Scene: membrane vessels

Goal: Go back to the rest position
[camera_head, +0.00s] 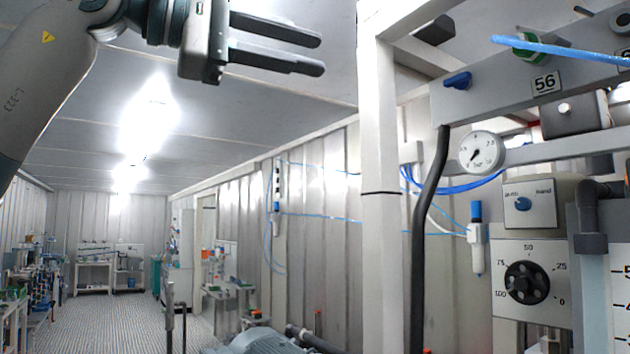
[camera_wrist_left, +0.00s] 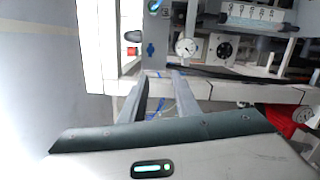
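My left gripper (camera_head: 320,54) is high in the head view, at the top left of the middle, with its arm coming in from the left. Its two dark fingers point right and stand apart with nothing between them. They also show apart and empty in the left wrist view (camera_wrist_left: 161,78). The fingers are left of the white upright post (camera_head: 380,160), with a gap in the picture. My right gripper is not in view.
At the right stand a pressure gauge (camera_head: 475,152), a black dial (camera_head: 527,283), a blue valve handle (camera_head: 457,81) and a dark hose (camera_head: 430,220). A grey motor (camera_head: 262,343) is low in the middle. The floor aisle (camera_head: 120,318) at left is open.

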